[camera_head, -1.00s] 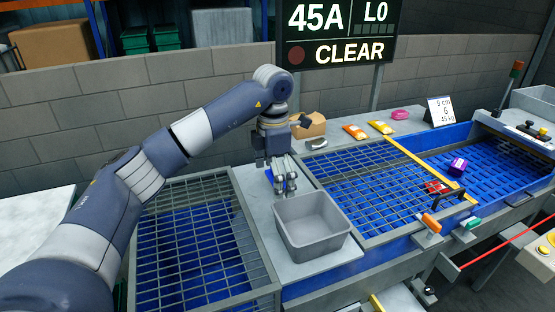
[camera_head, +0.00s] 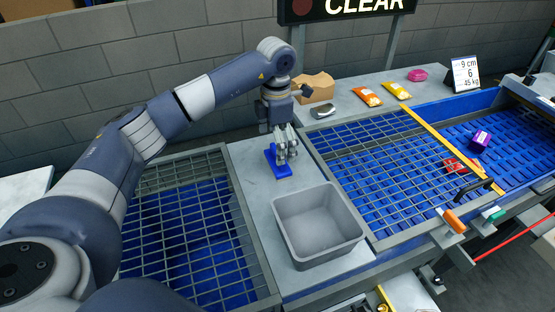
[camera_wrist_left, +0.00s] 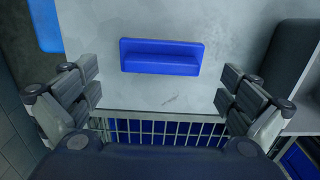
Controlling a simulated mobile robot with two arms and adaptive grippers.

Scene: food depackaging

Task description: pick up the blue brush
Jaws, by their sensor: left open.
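The blue brush (camera_head: 281,166) lies on the grey metal surface between the two grid-covered sections, behind the grey bin. In the left wrist view the brush (camera_wrist_left: 160,58) is a blue block with a raised ridge, lying crosswise ahead of the fingers. My left gripper (camera_head: 287,157) is over the brush in the head view and hides part of it. In the wrist view my left gripper (camera_wrist_left: 160,98) has its fingers spread wide, with nothing between them. I cannot tell its exact height above the surface. My right gripper is not in view.
An empty grey bin (camera_head: 345,257) stands just in front of the brush. Metal grids (camera_head: 180,238) lie to the left and right. A cardboard box (camera_head: 318,84), a dark grey object (camera_head: 322,111) and orange packets (camera_head: 367,96) sit behind. A low wall runs along the back.

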